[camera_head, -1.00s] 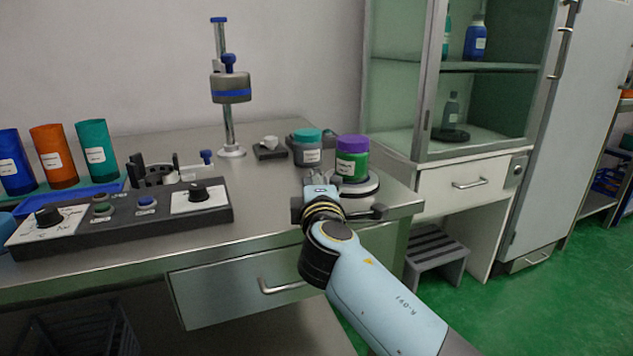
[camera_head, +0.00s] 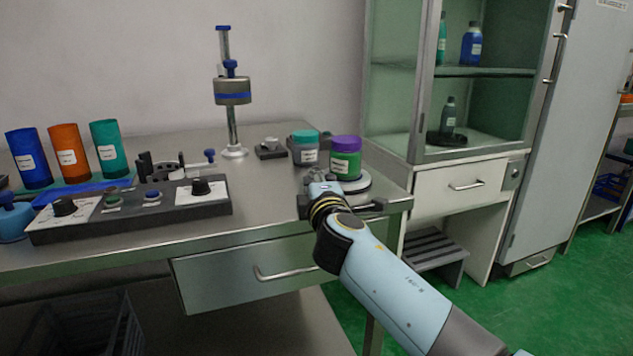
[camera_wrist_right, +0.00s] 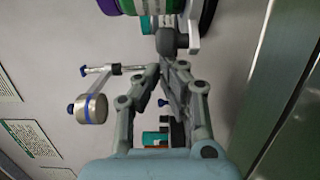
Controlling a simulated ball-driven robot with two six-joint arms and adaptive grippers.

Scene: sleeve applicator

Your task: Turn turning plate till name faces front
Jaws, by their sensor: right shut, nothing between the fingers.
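The turning plate (camera_head: 357,184), a pale round disc, sits near the right end of the steel bench. A green jar (camera_head: 345,165) with a purple lid (camera_head: 345,143) stands on it. The jar's white label shows on its left front side; the writing is too small to read. My right gripper (camera_head: 313,177) is close to the plate's left front side, shut and empty. In the right wrist view the closed fingertips (camera_wrist_right: 167,68) are near a grey knob-ended lever (camera_wrist_right: 178,40) by the plate. I cannot tell whether they touch. My left gripper is out of view.
A grey jar with a teal lid (camera_head: 305,148) stands close behind and left. A post stand (camera_head: 232,120) is at the back. A control box (camera_head: 130,208) and several coloured cups (camera_head: 66,151) occupy the left.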

